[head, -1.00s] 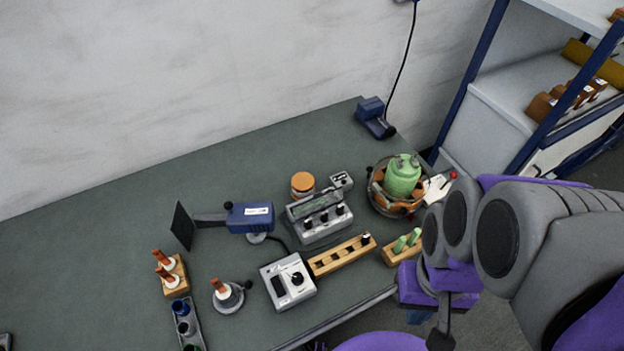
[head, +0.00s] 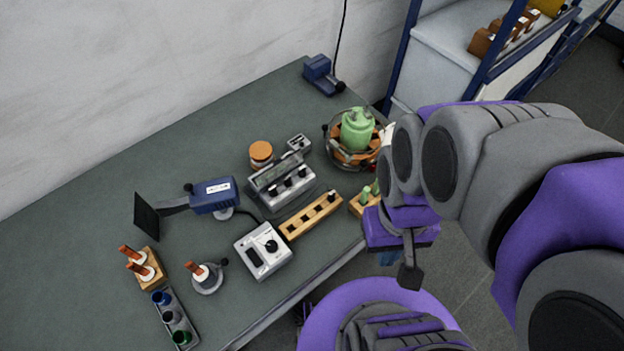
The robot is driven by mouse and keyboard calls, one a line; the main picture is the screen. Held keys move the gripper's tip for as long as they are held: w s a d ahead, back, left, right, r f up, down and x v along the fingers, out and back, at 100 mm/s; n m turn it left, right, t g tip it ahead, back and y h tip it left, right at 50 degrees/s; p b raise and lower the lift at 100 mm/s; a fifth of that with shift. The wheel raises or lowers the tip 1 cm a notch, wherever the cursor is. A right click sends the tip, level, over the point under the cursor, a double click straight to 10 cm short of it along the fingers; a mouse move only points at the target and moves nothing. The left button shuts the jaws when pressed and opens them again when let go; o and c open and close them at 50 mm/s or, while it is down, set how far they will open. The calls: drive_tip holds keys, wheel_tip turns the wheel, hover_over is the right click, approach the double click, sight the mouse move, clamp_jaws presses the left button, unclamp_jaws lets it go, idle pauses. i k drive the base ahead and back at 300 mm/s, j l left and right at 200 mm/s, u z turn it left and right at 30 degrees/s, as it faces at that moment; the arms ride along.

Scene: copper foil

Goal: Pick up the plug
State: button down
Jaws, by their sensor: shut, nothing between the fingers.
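I cannot tell for sure which thing is the plug. Candidates are the small green pegs (head: 369,192) in a wooden block at the table's right edge, partly hidden by my arm. Others are orange-brown pegs with white collars in a wooden block (head: 150,273) at the left and one on a round grey stand (head: 207,279). My gripper (head: 410,274) hangs from the purple wrist, just off the table's front right edge. It is shut and empty, apart from everything on the table.
A white box with a dial (head: 262,251), a slotted wooden strip (head: 311,215) and a grey switch unit (head: 283,184) fill the middle. A shelf (head: 455,62) rises behind.

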sight(287, 182)
drive_tip(key=i+l+u, duration=0.15)
drive_tip(key=l, duration=0.2)
drive_tip(key=i+l+u, duration=0.1)
drive_tip(key=l, duration=0.25)
drive_tip(key=i+l+u, duration=0.15)
drive_tip(key=l, duration=0.2)
drive_tip(key=l+u, duration=0.15)
drive_tip(key=l, duration=0.2)
